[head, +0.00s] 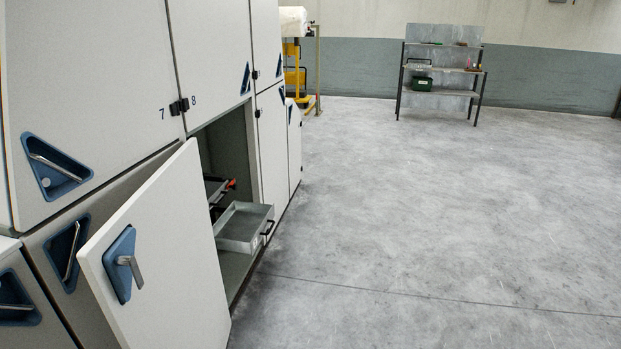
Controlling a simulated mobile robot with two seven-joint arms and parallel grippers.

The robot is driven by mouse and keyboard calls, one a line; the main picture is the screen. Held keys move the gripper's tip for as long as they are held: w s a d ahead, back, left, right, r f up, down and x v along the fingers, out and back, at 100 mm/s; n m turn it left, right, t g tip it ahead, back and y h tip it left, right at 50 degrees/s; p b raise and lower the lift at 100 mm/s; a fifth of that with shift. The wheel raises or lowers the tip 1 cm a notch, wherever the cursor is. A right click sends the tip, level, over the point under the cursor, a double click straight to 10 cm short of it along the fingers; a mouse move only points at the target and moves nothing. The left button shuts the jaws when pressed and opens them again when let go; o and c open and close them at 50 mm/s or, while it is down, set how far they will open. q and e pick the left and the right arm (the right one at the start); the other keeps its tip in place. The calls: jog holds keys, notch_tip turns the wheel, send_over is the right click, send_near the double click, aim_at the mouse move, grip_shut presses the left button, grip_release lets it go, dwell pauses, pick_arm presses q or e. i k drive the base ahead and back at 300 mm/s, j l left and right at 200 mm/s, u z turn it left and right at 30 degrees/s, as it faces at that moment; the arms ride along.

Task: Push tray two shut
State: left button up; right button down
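A grey metal tray (243,227) with a dark handle (268,228) on its front sticks out of an open lower compartment in the cabinet row. It looks empty. Whether it is tray two I cannot tell, as its label is too small to read. Neither of my grippers shows in the head view.
The white cabinet door (165,262) with a blue handle plate stands open at the left, beside the tray. Cabinets (90,90) line the left side. A shelf rack (440,72) stands at the far wall. The grey floor (420,220) to the right is clear.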

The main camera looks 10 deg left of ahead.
aim_at(241, 228)
jog(key=i+l+u, duration=0.1)
jog(key=i+u, duration=0.3)
jog(key=i+l+u, duration=0.4)
jog(key=i, duration=0.2)
jog(key=i+l+u, duration=0.25)
jog(key=u, duration=0.15)
jog(key=i+l+u, duration=0.4)
jog(key=k+j, duration=0.05)
